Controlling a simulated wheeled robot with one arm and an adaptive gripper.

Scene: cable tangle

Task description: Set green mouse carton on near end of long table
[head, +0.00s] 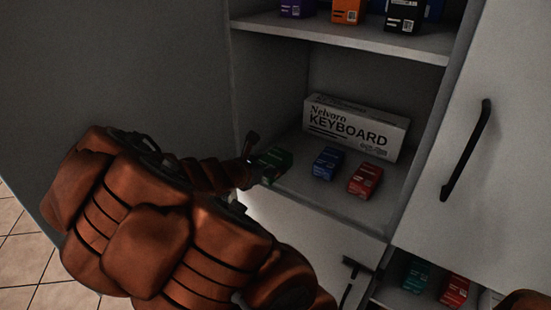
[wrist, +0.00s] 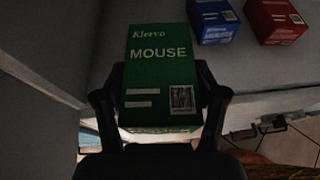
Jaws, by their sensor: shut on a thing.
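The green mouse carton (wrist: 160,75) fills the middle of the wrist view, with "Klervo MOUSE" printed on its face. My gripper (wrist: 160,105) has one finger on each side of the carton and is shut on it. In the head view my gripper (head: 259,163) is at the left front of the cabinet's middle shelf, with the green carton (head: 275,157) between its fingers. I cannot tell whether the carton touches the shelf. The long table is not in view.
A blue carton (head: 328,163) and a red carton (head: 365,179) stand to the right on the same shelf (head: 312,188). A white keyboard box (head: 355,131) stands behind them. The cabinet's left wall is close to my gripper. An open white door (head: 505,120) with a black handle is at right.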

